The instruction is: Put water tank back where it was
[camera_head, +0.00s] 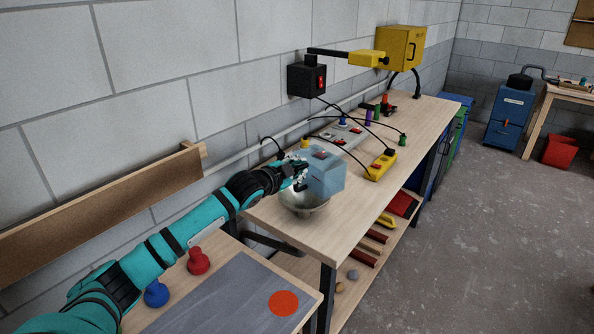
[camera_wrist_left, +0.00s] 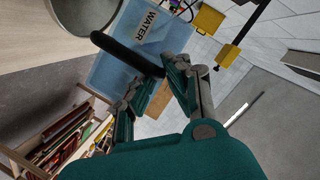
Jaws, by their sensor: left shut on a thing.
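The water tank (camera_head: 326,174) is a pale blue see-through box in the head view, over the front part of the long workbench. In the left wrist view the tank (camera_wrist_left: 108,68) shows a "WATER" label and a black handle (camera_wrist_left: 122,52). My left gripper (camera_head: 299,179) is at the tank's left side; it also shows in the left wrist view (camera_wrist_left: 152,78), shut on the tank's handle. A shiny metal bowl (camera_head: 302,211) stands on the bench just below the tank, which partly hides it. I cannot tell if they touch. My right gripper is out of view.
The workbench (camera_head: 420,116) bears a yellow switch box (camera_head: 381,165), cables and coloured pegs behind the tank. A black box with a red switch (camera_head: 307,79) and a yellow cabinet (camera_head: 401,48) are beyond. A low table (camera_head: 235,290) stands in front.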

